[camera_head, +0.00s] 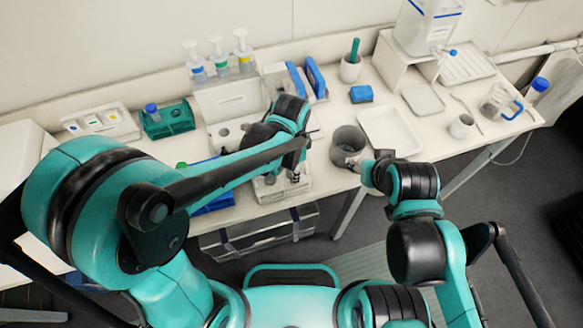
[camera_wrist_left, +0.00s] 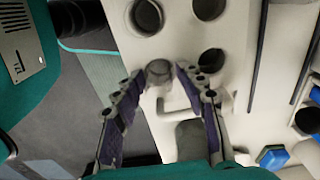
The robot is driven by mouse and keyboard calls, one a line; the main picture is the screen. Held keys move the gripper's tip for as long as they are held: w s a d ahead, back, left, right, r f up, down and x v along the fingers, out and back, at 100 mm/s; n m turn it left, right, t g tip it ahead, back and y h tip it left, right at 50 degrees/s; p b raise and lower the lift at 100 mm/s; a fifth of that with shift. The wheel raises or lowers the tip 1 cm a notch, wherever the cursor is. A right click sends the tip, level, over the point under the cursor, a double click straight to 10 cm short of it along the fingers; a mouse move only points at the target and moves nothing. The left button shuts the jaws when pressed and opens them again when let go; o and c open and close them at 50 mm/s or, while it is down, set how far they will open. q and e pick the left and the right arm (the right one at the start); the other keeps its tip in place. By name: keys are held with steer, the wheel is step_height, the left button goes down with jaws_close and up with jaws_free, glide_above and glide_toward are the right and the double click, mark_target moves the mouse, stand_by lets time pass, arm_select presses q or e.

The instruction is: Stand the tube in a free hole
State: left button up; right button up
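A white block with round dark holes (camera_wrist_left: 182,35) fills the middle of the left wrist view; in the head view a pale rack (camera_head: 262,192) lies under my left gripper. A small greyish round end (camera_wrist_left: 160,72), perhaps the tube's top, shows between the fingertips of my left gripper (camera_wrist_left: 159,70). Its fingers lean in close on both sides; whether they touch it is unclear. Holes beside it look dark and empty. In the head view my left gripper (camera_head: 284,180) is partly hidden by its arm. My right gripper (camera_head: 369,172) is beside a grey cup (camera_head: 348,143); its fingers are hard to make out.
A white tray (camera_head: 392,132) lies right of the cup. A green rack (camera_head: 168,122) and several bottles stand at the back. A blue block (camera_head: 361,94) and a mug with a green item (camera_head: 350,68) stand behind. The bench's front edge is close to both grippers.

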arm_select(q)
steer(key=shift+r, duration=0.3)
step_height(320, 180, up, 12)
steer(key=p, duration=0.3)
steer(key=s+a+r+n+t, duration=0.1)
steer(key=s+a+n+t, duration=0.1)
steer(key=a+n, duration=0.5)
steer(key=s+a+r+n+t, duration=0.1)
steer(key=s+a+n+t, duration=0.2)
steer(key=a, duration=0.8)
steer(key=n+t, duration=0.2)
steer(key=n, duration=0.2)
steer(key=shift+r, duration=0.15)
steer(key=shift+d, duration=0.1)
step_height(320, 180, down, 10)
steer(key=b, duration=0.9)
steer(key=shift+f+b, duration=0.2)
steer(key=shift+b, duration=0.2)
